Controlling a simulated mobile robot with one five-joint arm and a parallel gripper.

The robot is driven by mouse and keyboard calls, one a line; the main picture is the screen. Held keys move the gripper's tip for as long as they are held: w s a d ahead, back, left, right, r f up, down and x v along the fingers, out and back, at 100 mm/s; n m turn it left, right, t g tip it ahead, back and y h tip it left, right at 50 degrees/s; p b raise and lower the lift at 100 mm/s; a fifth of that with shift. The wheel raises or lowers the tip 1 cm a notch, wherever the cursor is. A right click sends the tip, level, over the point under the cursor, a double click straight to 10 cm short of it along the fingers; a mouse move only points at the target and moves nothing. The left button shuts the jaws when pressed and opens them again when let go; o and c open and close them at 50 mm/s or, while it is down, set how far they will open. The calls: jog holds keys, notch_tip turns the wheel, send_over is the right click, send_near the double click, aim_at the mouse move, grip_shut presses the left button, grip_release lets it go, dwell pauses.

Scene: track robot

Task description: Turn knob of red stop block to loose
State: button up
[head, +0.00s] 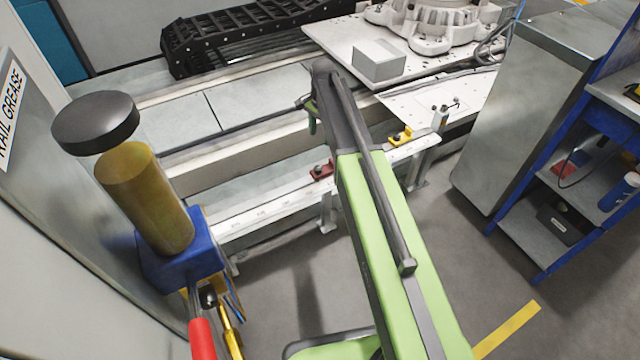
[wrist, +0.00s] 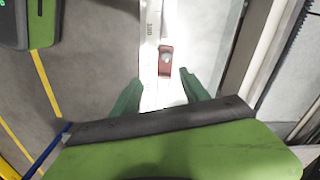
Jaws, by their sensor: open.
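The red stop block (head: 321,173) sits on the pale rail (head: 268,209), just left of my green arm in the head view. A small dark knob (head: 318,167) shows on it. In the wrist view the red stop block (wrist: 165,68) is ahead of my gripper (wrist: 160,78), with a small grey round knob (wrist: 166,58) on it. My two green fingers stand wide apart on either side of the rail, empty. The block lies between and slightly beyond the fingertips. I cannot tell the knob's setting. In the head view my gripper (head: 311,118) is mostly hidden by my arm.
A yellow stop block (head: 400,137) sits farther right on the same rail. A robot base (head: 430,20) and a grey box (head: 378,60) stand behind. A blue grease pump (head: 180,250) is at left. A grey cabinet (head: 540,110) is at right. The floor in front is clear.

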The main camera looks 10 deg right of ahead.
notch_tip(320, 180, down, 2)
jog(key=w+m, duration=0.1)
jog(key=w, duration=0.2)
jog(key=b, duration=1.8)
send_near(318, 167)
notch_tip(318, 167, down, 9)
jog(key=shift+w+a+r, duration=0.1)
jog(key=shift+r, duration=0.1)
